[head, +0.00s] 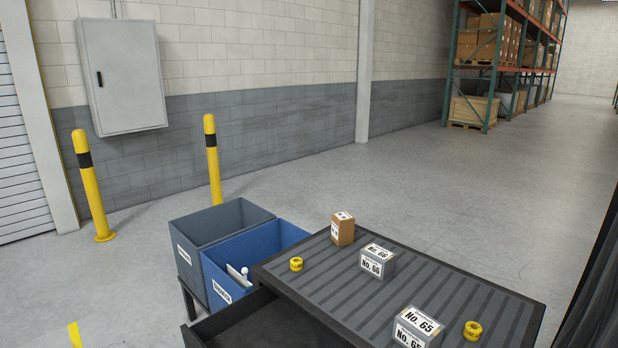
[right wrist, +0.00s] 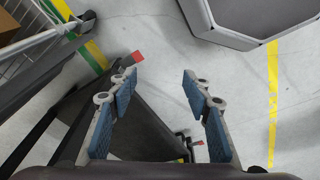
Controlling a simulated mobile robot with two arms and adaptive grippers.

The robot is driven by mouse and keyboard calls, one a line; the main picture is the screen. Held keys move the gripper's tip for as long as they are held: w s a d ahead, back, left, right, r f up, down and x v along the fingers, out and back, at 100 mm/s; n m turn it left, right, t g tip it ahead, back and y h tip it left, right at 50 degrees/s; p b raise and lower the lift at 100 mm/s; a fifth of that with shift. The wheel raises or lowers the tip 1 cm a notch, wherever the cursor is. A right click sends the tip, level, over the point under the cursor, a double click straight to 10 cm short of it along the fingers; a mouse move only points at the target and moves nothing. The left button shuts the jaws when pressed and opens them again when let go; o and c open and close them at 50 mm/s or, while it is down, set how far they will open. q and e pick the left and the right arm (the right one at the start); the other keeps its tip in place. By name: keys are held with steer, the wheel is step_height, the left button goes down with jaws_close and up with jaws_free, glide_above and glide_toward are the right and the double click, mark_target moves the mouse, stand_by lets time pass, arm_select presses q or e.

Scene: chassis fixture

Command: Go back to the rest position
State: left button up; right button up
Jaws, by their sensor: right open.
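My right gripper (right wrist: 160,90) shows in the right wrist view. Its blue-padded fingers are wide apart with nothing between them, above a dark part and grey floor. Neither gripper shows in the head view. My left gripper is out of sight.
A ribbed dark worktop (head: 440,285) bears a brown carton (head: 343,230), grey boxes No. 66 (head: 377,262) and No. 65 (head: 417,328), and yellow rolls (head: 296,264) (head: 473,331). Grey (head: 220,222) and blue (head: 275,240) bins stand left of it. Floor beyond is clear.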

steer(key=s+d+f+g+b, duration=0.1)
steer(key=s+d+f+b, duration=0.1)
steer(key=s+f, duration=1.2)
steer(key=shift+s+d+f+b, duration=0.3)
steer(key=shift+d+f+b, duration=0.05)
steer(key=shift+f+b, duration=0.35)
